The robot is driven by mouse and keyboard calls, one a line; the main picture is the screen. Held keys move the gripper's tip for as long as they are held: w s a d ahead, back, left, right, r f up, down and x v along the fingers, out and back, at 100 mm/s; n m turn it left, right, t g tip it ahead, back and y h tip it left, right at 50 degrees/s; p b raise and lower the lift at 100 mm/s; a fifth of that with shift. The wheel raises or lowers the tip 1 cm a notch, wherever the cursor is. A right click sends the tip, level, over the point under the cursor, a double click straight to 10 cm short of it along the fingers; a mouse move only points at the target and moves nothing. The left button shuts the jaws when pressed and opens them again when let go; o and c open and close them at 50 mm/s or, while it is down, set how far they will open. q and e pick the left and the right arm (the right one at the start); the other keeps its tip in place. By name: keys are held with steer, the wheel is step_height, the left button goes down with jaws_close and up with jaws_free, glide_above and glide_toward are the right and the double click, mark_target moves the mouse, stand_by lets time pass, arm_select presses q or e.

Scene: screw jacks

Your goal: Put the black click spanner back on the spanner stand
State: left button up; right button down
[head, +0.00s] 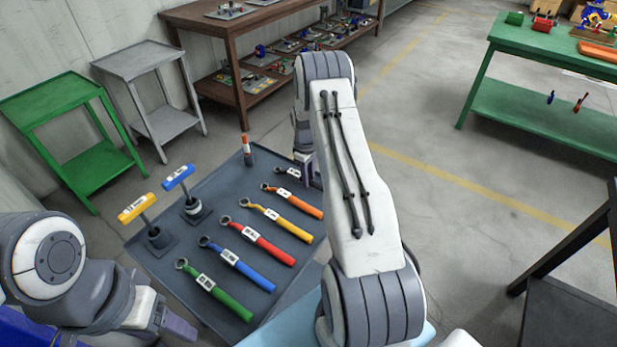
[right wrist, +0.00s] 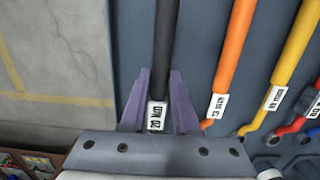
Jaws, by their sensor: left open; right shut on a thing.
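The black click spanner (right wrist: 166,38) has a dark shaft and a white label. In the right wrist view it lies between the purple fingers of my right gripper (right wrist: 160,84), which is shut on it. In the head view its head end and label (head: 290,172) show at the far end of the spanner row; the rest is hidden behind my right arm. The spanner stand (head: 175,268) is a dark grey slanted panel. The black spanner is over its end, beside the orange spanner (head: 296,203); I cannot tell whether it touches. My left gripper (head: 180,327) is open, low at the left.
Yellow (head: 280,222), red (head: 262,245), blue (head: 242,265) and green (head: 220,292) spanners lie in a row on the stand. Yellow and blue T-handled tools (head: 137,206) stand at its left edge. Green and grey side tables (head: 55,97) and a brown shelf (head: 222,55) stand behind.

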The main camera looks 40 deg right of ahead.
steer(key=c, duration=0.7)
jaws_free()
steer(key=shift+f, duration=0.1)
steer(key=shift+o, duration=0.2)
